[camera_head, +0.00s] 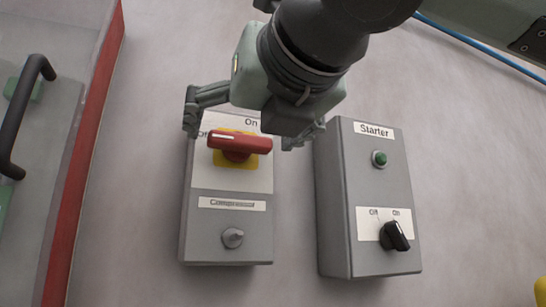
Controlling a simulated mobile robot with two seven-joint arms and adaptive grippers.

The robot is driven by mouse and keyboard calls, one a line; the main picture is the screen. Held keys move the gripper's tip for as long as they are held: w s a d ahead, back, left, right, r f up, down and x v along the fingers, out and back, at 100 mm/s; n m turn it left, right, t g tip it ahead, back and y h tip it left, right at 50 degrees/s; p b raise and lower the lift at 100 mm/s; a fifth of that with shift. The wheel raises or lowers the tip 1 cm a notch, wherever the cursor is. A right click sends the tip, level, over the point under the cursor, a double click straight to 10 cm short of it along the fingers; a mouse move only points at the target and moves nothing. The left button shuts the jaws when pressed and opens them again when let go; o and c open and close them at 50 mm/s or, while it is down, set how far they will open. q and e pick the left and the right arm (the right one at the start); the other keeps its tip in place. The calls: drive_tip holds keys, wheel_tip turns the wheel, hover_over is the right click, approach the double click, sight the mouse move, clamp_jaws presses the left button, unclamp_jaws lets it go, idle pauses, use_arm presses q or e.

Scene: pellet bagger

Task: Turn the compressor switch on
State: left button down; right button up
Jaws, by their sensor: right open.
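The compressor box (190,215) is a grey wall box with a white plate on its front and a "Compressor" label. Its switch is a red rotary handle (240,143) on a yellow backing. The handle lies about level, with a white mark at its left end, by the partly hidden "Off" label. The "On" label (251,122) is above the handle. My right gripper (248,128) is open and in front of the box's upper part, one finger on each side of the handle. I cannot tell whether it touches the handle. My left gripper is not in view.
A grey knob (233,238) sits low on the compressor box. Close by on the right is the Starter box (335,230) with a green button (379,158) and a black knob (394,236). At the left is a red-edged panel (85,150) with a black handle (22,110).

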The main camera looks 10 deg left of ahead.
drive_tip(key=shift+c, duration=0.6)
drive_tip(key=c, duration=1)
drive_tip(key=shift+c, duration=0.2)
